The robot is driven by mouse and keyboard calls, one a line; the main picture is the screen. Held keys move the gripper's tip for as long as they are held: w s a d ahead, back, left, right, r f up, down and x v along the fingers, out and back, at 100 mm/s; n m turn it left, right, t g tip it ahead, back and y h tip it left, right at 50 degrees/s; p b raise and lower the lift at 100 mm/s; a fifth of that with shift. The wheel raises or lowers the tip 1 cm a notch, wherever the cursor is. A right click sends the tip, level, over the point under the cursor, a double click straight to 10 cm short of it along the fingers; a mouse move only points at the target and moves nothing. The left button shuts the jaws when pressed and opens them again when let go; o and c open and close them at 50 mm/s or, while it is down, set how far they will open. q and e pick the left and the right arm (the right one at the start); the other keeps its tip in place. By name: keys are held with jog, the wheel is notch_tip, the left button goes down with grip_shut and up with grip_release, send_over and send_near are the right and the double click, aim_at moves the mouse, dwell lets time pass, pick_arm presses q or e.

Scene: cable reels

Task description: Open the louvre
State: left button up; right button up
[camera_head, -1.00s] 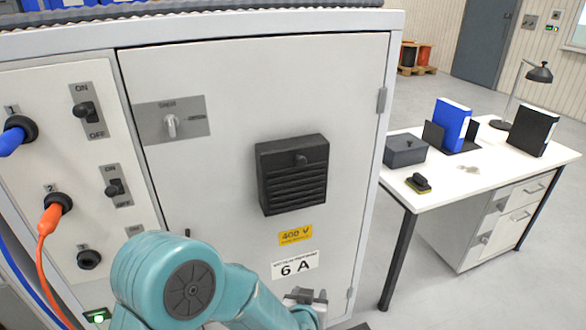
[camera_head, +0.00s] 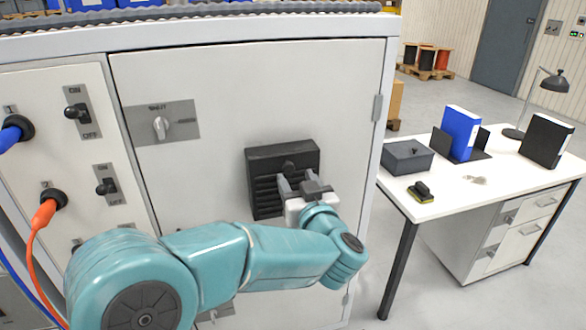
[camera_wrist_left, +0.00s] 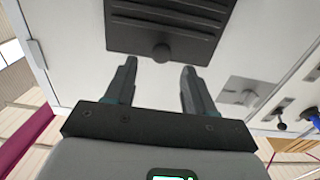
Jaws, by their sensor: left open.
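The louvre (camera_head: 262,160) is a dark, slatted square unit on the light cabinet door, with a small round knob (camera_head: 289,166) near its top. My left gripper (camera_head: 302,182) is in front of the louvre's right part, just below the knob in the head view, and hides some slats. In the left wrist view, the louvre (camera_wrist_left: 165,22) appears upside down. Its knob (camera_wrist_left: 162,53) lies between the lines of the two spread, empty fingers of my left gripper (camera_wrist_left: 159,70), just beyond their tips. I see no contact. My right gripper is not in view.
The cabinet door (camera_head: 215,85) has a rotary switch (camera_head: 160,127) left of the louvre. Toggle switches and plugged blue and orange cables are further left. A white desk (camera_head: 465,205) with a dark box (camera_head: 407,156), binders and a lamp stands at right.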

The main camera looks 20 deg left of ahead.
aim_at(289, 168)
pick_arm(q)
jog(key=x, duration=0.3)
jog(key=shift+w+a, duration=0.25)
jog(key=shift+a, duration=0.1)
jog(key=shift+w+a, duration=0.1)
jog(key=shift+w, duration=0.15)
